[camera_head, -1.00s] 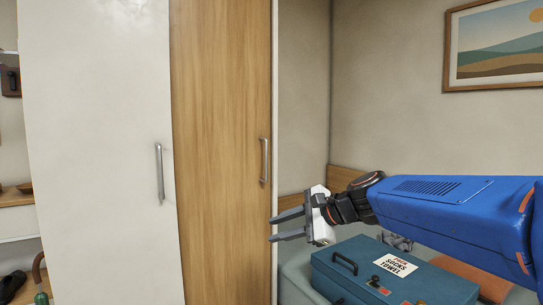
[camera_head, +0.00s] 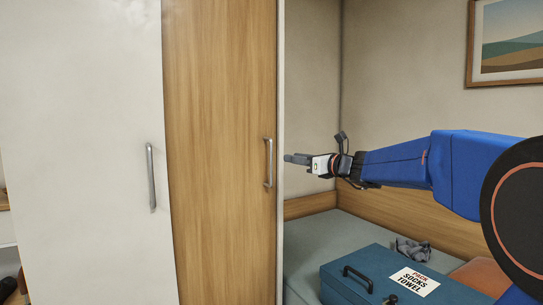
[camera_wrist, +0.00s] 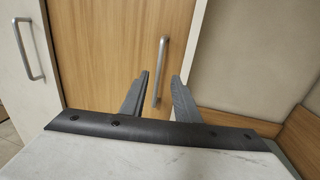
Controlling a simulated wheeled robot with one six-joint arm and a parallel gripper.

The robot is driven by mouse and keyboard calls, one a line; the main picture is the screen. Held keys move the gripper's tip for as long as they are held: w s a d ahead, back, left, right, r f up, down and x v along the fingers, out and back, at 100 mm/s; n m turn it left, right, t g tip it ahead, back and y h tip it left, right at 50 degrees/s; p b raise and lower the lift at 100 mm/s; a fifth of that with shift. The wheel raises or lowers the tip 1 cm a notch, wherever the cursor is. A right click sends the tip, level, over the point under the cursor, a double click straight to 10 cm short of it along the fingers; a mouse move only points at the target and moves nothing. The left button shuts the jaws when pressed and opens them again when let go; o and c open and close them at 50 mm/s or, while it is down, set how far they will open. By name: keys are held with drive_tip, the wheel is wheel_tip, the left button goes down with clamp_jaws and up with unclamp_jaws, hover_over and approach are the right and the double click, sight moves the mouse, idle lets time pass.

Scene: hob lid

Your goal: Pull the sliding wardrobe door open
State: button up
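The wardrobe has a white door (camera_head: 85,110) on the left and a wood-grain door (camera_head: 215,120) on the right. Each has an upright silver bar handle: the white door's handle (camera_head: 151,178) and the wood door's handle (camera_head: 268,162). My gripper (camera_head: 286,158) is level with the wood door's handle and just right of it in the head view. In the wrist view, my gripper's two dark fingers (camera_wrist: 161,77) are apart. The wood door's handle (camera_wrist: 160,58) shows between them, with nothing gripped; I cannot tell the remaining distance. Both doors look shut.
A teal case (camera_head: 350,288) with a white label (camera_head: 415,281) lies on a bed (camera_head: 345,228) at right, below my arm. A framed picture (camera_head: 510,40) hangs on the back wall.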

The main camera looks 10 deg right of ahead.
drive_tip(key=x, duration=1.2)
drive_tip(key=shift+w+a, duration=0.2)
drive_tip(key=shift+a, duration=0.05)
drive_tip(key=shift+f, duration=0.1)
clamp_jaws()
